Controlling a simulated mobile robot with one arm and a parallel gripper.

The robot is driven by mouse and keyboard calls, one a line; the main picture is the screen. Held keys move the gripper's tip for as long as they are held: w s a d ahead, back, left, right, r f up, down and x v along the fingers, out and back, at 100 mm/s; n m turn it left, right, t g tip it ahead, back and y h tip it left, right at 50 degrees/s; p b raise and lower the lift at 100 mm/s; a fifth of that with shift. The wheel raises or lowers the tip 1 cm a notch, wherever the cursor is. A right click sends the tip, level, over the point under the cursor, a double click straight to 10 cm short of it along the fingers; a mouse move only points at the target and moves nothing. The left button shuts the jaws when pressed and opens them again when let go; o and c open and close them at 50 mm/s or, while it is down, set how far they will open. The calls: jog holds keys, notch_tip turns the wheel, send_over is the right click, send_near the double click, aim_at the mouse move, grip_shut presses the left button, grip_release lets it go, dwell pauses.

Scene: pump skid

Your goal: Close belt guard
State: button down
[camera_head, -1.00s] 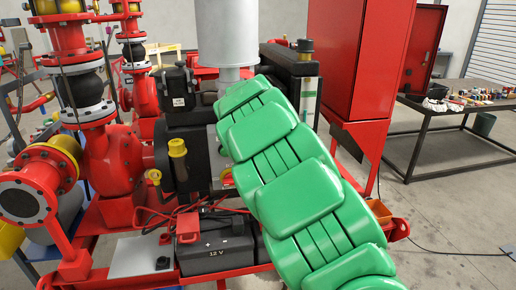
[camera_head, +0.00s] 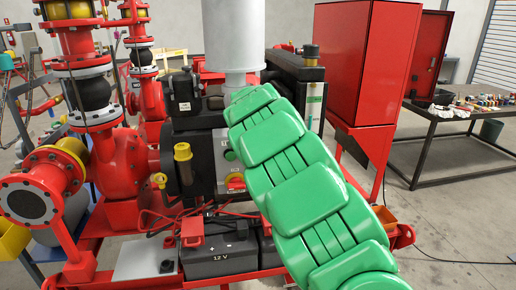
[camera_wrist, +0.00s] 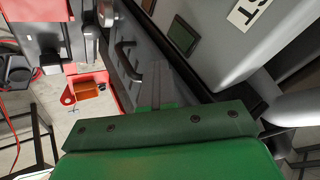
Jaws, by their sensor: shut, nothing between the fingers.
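In the wrist view, a grey panel with a dark bar handle (camera_wrist: 126,62) lies just ahead and left of my gripper (camera_wrist: 156,68). This may be the belt guard, but I cannot tell for certain, nor how far open it is. My gripper's narrow grey fingers are shut and empty, reaching out past its green mount. They look apart from the handle, to its right. In the head view my green arm crosses the front of the pump skid and hides the gripper and the area behind it.
The engine's control box (camera_head: 232,165) with a red knob stands left of my arm, above a 12 V battery (camera_head: 218,252). A red cabinet (camera_head: 362,65) stands behind right. A dark table (camera_head: 455,122) with small items is farther right. Open floor lies in front of it.

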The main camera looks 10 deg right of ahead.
jog(key=shift+w+a+r, duration=0.25)
jog(key=shift+r, duration=0.05)
jog(key=s+a+r, duration=0.3)
jog(key=s+r, duration=0.4)
jog(key=s, duration=0.2)
jog(key=s+d+r+y, duration=0.1)
jog(key=s+d+r, duration=0.3)
jog(key=s, duration=0.3)
jog(key=s+d+r, duration=0.4)
jog(key=s, duration=0.2)
jog(key=s+r+n+g+y, duration=0.1)
jog(key=s+r+n+y, duration=0.25)
jog(key=s, duration=1.05)
jog(key=s+a+f+n+g, duration=0.2)
jog(key=s+f, duration=0.4)
jog(key=s, duration=0.3)
jog(key=s+a+f+n+g+h, duration=0.1)
jog(key=s+a+f+n+g, duration=0.1)
jog(key=s+f, duration=0.5)
jog(key=s+a+f+n+g+h, duration=0.1)
jog(key=s+a+f+n+g, duration=0.2)
jog(key=s, duration=0.8)
notch_tip(320, 180, down, 4)
jog(key=shift+n+g, duration=0.4)
jog(key=shift+n, duration=0.65)
jog(key=c, duration=1.8)
grip_release()
